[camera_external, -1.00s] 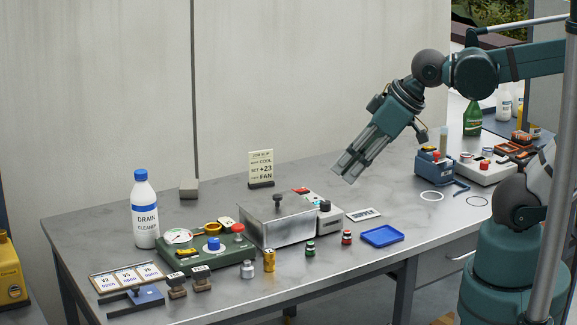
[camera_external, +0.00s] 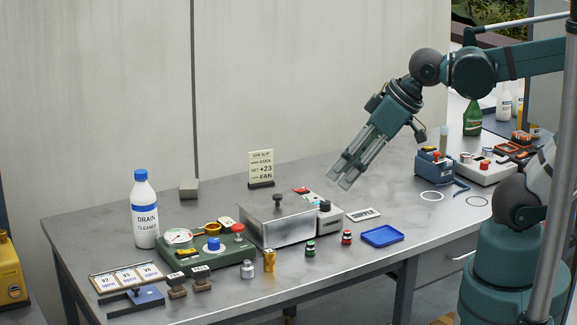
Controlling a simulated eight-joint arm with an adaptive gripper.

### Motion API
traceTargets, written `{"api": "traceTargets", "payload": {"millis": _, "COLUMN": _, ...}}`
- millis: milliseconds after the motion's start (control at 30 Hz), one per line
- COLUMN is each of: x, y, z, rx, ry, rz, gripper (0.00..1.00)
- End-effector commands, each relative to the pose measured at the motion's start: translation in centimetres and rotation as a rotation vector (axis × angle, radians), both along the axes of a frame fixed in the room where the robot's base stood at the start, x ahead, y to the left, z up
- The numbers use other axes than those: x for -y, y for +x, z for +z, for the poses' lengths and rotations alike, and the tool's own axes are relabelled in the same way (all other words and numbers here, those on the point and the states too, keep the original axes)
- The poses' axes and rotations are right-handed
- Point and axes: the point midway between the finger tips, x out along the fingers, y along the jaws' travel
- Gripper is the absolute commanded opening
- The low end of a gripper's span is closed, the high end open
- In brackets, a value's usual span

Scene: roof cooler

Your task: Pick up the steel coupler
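The likely steel coupler is a small silver-grey cylinder (camera_external: 248,268) standing upright near the front of the bench, beside the green gauge base. A gold cylinder (camera_external: 269,260) stands just to its right. My gripper (camera_external: 341,178) is in the air above the back of the bench, right of the metal box, pointing down and left. Its fingers look parted with a gap between them, and nothing shows in them. It is well away from the coupler, up and to the right.
A metal box with a knobbed lid (camera_external: 277,220) stands between gripper and coupler. Two small banded cylinders (camera_external: 310,249) (camera_external: 346,237) and a blue tray (camera_external: 382,236) lie to the right. A drain cleaner bottle (camera_external: 145,210) stands tall at left. Small blocks (camera_external: 201,278) sit left of the coupler.

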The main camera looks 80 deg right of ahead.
Motion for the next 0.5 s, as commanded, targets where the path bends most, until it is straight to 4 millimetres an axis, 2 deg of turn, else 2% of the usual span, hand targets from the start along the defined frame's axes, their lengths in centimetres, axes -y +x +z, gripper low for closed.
{"api": "traceTargets", "payload": {"millis": 500, "x": -0.3, "y": 4.1, "z": -0.1, "rx": -0.097, "ry": 0.152, "rz": -0.237, "gripper": 0.39}}
